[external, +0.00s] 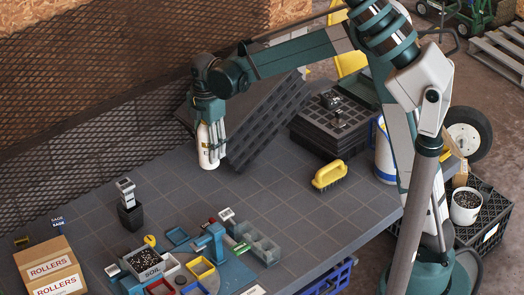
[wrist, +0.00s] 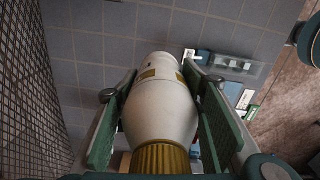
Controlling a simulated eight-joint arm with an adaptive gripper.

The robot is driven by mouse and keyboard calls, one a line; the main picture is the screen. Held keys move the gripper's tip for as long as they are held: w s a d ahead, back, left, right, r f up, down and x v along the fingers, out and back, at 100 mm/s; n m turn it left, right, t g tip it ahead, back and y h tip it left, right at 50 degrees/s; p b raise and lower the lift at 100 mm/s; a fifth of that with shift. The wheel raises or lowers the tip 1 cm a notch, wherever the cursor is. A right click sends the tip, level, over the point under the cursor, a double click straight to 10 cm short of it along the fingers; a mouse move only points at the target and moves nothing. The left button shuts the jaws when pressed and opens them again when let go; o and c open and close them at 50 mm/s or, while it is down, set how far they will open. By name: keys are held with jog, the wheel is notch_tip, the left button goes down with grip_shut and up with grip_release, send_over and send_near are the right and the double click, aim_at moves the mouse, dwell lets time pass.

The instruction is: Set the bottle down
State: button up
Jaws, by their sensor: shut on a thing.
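The white bottle (external: 209,148) hangs from my gripper (external: 210,120) in the external view, roughly upright. It is over the back part of the grey tiled table (external: 262,200); I cannot tell whether its lower end touches the surface. In the wrist view the bottle (wrist: 163,105) lies between the two green finger pads of my gripper (wrist: 160,125), which are shut on it. Its ribbed gold cap (wrist: 160,159) is nearest the camera. Part of the bottle is hidden behind the fingers in the external view.
Black seedling trays (external: 330,128) stand right of the bottle, and a tilted one leans close behind it. A yellow brush (external: 329,175) lies to the right. A soil box (external: 150,264), coloured trays and a rollers carton (external: 50,268) occupy the front. The table's middle is clear.

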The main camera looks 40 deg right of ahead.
jog(key=w+a, duration=0.2)
jog(key=a, duration=1.8)
jog(key=w+a, duration=0.2)
jog(key=a, duration=1.8)
notch_tip(320, 180, down, 11)
jog(key=shift+p, duration=0.45)
notch_tip(320, 180, down, 6)
jog(key=shift+f+b, duration=0.15)
jog(key=shift+b, duration=0.2)
jog(key=shift+f, duration=1.85)
jog(key=shift+f+b, duration=0.15)
jog(key=shift+b, duration=0.2)
